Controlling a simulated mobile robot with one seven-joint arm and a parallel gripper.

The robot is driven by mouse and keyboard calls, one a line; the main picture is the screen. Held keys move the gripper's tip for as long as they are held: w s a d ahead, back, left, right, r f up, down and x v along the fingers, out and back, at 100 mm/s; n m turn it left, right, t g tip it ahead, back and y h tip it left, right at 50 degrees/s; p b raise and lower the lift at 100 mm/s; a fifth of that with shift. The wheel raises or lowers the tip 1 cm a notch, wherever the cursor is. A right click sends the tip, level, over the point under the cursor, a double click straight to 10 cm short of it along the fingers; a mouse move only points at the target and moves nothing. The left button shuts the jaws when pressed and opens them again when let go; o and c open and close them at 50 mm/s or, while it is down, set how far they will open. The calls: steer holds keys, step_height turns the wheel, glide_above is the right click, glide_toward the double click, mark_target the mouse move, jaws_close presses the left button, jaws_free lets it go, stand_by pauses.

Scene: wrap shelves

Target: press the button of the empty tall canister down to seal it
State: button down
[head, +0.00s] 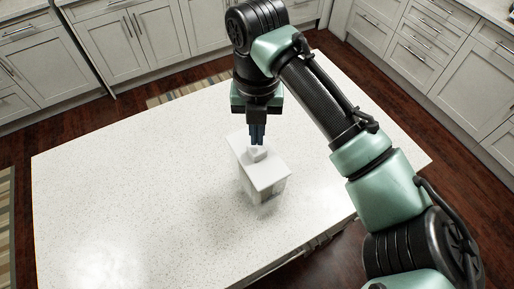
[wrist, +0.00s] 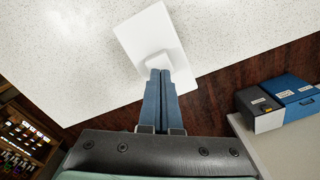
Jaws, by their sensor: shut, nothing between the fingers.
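The tall canister (head: 264,177) stands upright on the island's white speckled top, with a white lid and clear-looking sides. In the wrist view its square white lid (wrist: 137,31) is seen from above. A raised white button (head: 257,153) sits on the lid, and it also shows in the wrist view (wrist: 155,63). My gripper (head: 257,143) points straight down with its fingers shut and empty. Its fingertips are at the button, partly covering it in the wrist view (wrist: 160,71). I cannot tell whether they touch it. The canister's inside is too unclear to read.
The island top (head: 110,170) is otherwise bare, with free room left of the canister. In the wrist view, a blue box (wrist: 291,92) and a dark box (wrist: 256,105) stand on another counter at right. A shelf with small items (wrist: 25,140) is at lower left.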

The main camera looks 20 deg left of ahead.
mark_target(257, 148)
steer(key=shift+f, duration=0.1)
stand_by(0.6)
steer(key=shift+f+b, duration=1.4)
steer(key=shift+f, duration=0.55)
steer(key=shift+r+p, duration=3)
steer(key=shift+r, duration=0.85)
